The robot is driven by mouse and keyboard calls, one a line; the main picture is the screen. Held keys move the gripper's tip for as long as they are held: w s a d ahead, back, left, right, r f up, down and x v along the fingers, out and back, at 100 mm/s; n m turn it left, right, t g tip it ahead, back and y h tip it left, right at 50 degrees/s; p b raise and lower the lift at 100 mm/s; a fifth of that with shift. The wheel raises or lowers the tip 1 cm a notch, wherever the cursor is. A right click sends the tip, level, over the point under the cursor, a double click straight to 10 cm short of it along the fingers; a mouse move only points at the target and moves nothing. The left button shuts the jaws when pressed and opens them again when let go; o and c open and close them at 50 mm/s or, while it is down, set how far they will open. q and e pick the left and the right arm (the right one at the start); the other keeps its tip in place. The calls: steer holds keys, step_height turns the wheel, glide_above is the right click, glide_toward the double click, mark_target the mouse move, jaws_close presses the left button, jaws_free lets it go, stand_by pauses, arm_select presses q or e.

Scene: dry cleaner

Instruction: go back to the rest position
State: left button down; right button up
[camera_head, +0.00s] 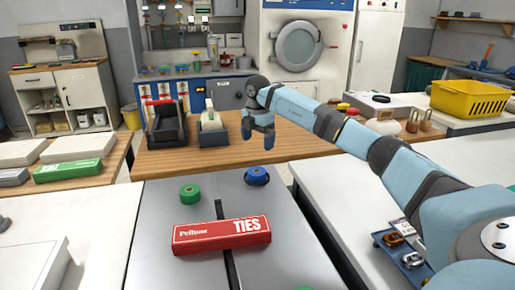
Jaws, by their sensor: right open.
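My right arm (330,125) reaches in from the right edge and stretches across the middle of the camera_head view. My right gripper (258,138) points down with its fingers apart and nothing visible between them. It appears in front of the wooden counter, above the grey worktop (160,225) in the picture. A red box marked TIES (221,235) lies on that worktop, with a green roll (190,193) and a blue roll (256,176) behind it. My left gripper does not show.
The wooden counter (180,163) holds dark bins (165,125). A green box (68,171) lies at the left. A blue tray (405,255) with small items sits beside my right arm. A yellow basket (468,99) stands at the back right. The white tabletop (335,185) has bare room.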

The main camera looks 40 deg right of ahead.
steer(key=shift+r, duration=0.25)
stand_by(0.3)
